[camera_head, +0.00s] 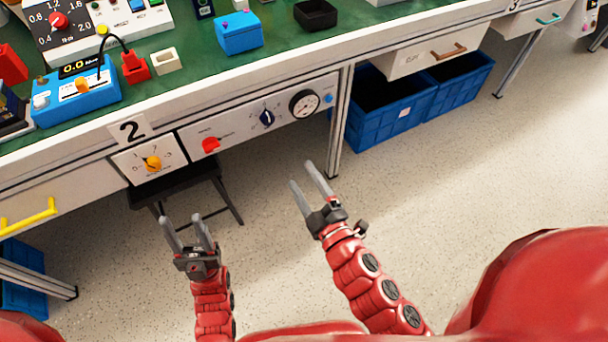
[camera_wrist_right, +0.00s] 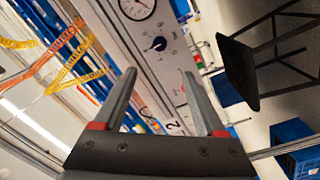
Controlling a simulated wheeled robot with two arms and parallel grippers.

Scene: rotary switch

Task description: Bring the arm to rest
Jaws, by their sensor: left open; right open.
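My left gripper (camera_head: 187,232) is open and empty in front of the workbench, below the orange rotary knob (camera_head: 153,163). My right gripper (camera_head: 306,175) is open and empty, in the air in front of the bench and to the right of the left one. Its two fingers (camera_wrist_right: 163,100) also show in the right wrist view, with nothing between them but the bench front behind.
A dark stool (camera_head: 185,185) stands under the bench, behind my left gripper. A red knob (camera_head: 210,145) and a round gauge (camera_head: 304,104) are on the panel. Blue crates (camera_head: 385,118) stand under the bench at right. The floor (camera_head: 440,190) at right is clear.

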